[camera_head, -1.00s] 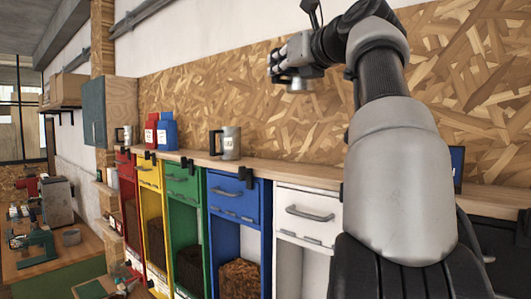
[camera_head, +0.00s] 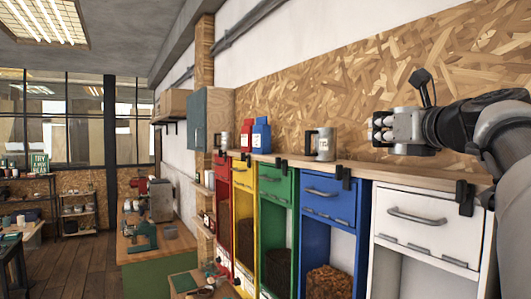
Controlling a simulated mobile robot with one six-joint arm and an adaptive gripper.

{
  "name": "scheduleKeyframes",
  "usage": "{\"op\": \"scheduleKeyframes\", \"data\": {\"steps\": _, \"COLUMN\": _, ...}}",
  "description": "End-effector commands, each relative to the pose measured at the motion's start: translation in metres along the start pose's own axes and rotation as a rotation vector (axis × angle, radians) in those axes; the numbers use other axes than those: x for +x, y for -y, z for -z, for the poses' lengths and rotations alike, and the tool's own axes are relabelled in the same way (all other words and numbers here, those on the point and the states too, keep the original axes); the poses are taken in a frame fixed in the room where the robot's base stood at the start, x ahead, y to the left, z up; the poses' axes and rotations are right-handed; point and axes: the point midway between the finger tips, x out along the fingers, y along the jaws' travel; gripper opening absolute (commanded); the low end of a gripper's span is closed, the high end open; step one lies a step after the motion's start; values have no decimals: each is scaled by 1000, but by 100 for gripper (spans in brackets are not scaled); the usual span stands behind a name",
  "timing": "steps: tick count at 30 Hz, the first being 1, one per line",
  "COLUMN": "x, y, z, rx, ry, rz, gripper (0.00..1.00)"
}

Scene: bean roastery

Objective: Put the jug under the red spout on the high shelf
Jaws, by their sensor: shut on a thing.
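My gripper (camera_head: 381,126) is at the right, in front of the wood-chip board and above the shelf. It is shut on a small metallic thing, probably the jug, mostly hidden by the fingers. A grey metal jug with a dark handle and a label (camera_head: 321,144) stands upright on the long high shelf (camera_head: 362,172), left of my gripper and apart from it. Another metal jug (camera_head: 224,142) stands at the shelf's far end. The red dispenser (camera_head: 223,173) is the farthest in the row below the shelf. I cannot make out its spout.
Yellow (camera_head: 244,177), green (camera_head: 277,187), blue (camera_head: 330,202) and white (camera_head: 415,222) dispensers continue the row. Red (camera_head: 246,138) and blue (camera_head: 261,136) bags stand on the shelf. A grey-green cabinet (camera_head: 197,120) hangs beyond. Open floor (camera_head: 85,265) lies at the left.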

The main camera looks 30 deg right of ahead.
Motion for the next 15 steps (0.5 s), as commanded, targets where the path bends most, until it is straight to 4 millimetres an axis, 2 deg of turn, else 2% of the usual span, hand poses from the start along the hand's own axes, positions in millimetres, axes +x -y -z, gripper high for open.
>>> {"op": "scheduleKeyframes", "data": {"steps": 3, "x": 0, "y": 0, "z": 21, "rx": 3, "ry": -2, "rz": 1, "gripper": 0}}
{"op": "scheduleKeyframes", "data": {"steps": 6, "x": 0, "y": 0, "z": 32, "rx": 1, "ry": -1, "rz": 1, "gripper": 0}}
{"op": "scheduleKeyframes", "data": {"steps": 15, "x": 0, "y": 0, "z": 34, "rx": 1, "ry": 1, "rz": 0, "gripper": 0}}
